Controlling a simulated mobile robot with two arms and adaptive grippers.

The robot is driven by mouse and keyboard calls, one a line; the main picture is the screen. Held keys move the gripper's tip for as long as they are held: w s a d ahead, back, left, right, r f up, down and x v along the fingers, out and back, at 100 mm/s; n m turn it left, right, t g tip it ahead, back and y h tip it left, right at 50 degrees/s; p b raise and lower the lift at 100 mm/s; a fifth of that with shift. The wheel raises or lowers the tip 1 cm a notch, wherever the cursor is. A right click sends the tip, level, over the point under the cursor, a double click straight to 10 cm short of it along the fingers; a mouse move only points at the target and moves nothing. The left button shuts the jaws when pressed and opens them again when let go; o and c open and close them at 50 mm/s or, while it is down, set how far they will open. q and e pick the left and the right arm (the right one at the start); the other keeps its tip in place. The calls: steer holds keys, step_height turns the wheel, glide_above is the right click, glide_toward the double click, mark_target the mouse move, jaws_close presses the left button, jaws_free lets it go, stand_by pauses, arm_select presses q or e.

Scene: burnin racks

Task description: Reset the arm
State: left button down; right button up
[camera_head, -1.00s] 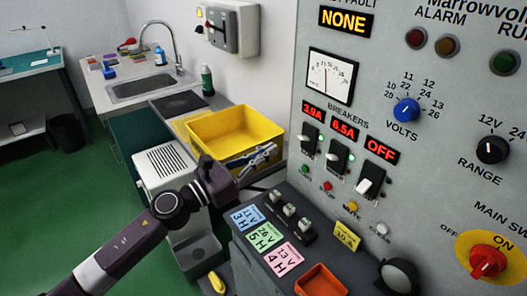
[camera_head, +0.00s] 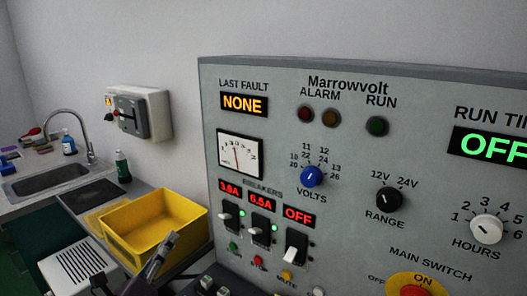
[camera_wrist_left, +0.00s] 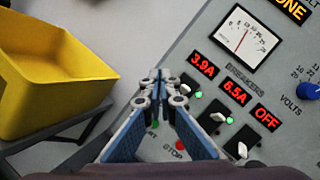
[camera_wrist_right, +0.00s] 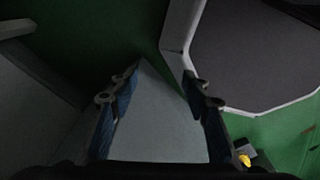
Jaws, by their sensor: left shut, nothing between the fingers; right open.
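My left gripper (camera_head: 160,254) is at the bottom of the head view, in front of the yellow bin and left of the control panel (camera_head: 330,110). In the left wrist view its blue-padded fingers (camera_wrist_left: 160,78) meet at the tips with nothing between them. The panel's breakers (camera_wrist_left: 222,119) are to their right there, with displays reading 3.9A, 6.5A and OFF. My right gripper (camera_wrist_right: 158,84) shows only in the right wrist view. Its fingers are apart and empty, with a pale grey surface beyond them.
The yellow bin (camera_head: 150,232) stands left of the panel, and also shows in the left wrist view (camera_wrist_left: 60,91). A sink (camera_head: 48,180), a green bottle (camera_head: 122,166) and a wall switch box (camera_head: 139,113) are farther left. Green floor (camera_wrist_right: 85,35) shows in the right wrist view.

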arm_select(q)
steer(key=s+a+f+n+g+y, duration=0.2)
steer(key=s+f+n+g+y, duration=0.3)
steer(key=f+n, duration=0.45)
steer(key=s+a+f+n+g+y, duration=0.25)
steer(key=s+f+n, duration=0.35)
steer(key=f+n, duration=0.3)
steer(key=s+d+f+n+g+h, duration=0.1)
steer(key=s+d+f+n+g, duration=0.25)
steer(key=s, duration=0.35)
steer(key=s+d+f+n+g+h, duration=0.1)
steer(key=s+d+f+n+g, duration=0.2)
steer(key=s, duration=0.4)
steer(key=s+d+f+n+g+h, duration=0.1)
steer(key=s+d+f+n+g, duration=0.2)
steer(key=s, duration=0.4)
step_height(320, 180, down, 26)
steer(key=s+a, duration=0.2)
steer(key=s+a+f+g, duration=0.1)
steer(key=s+a+f, duration=0.1)
steer(key=s+f, duration=1.4)
steer(key=shift+s+a+f+g, duration=0.3)
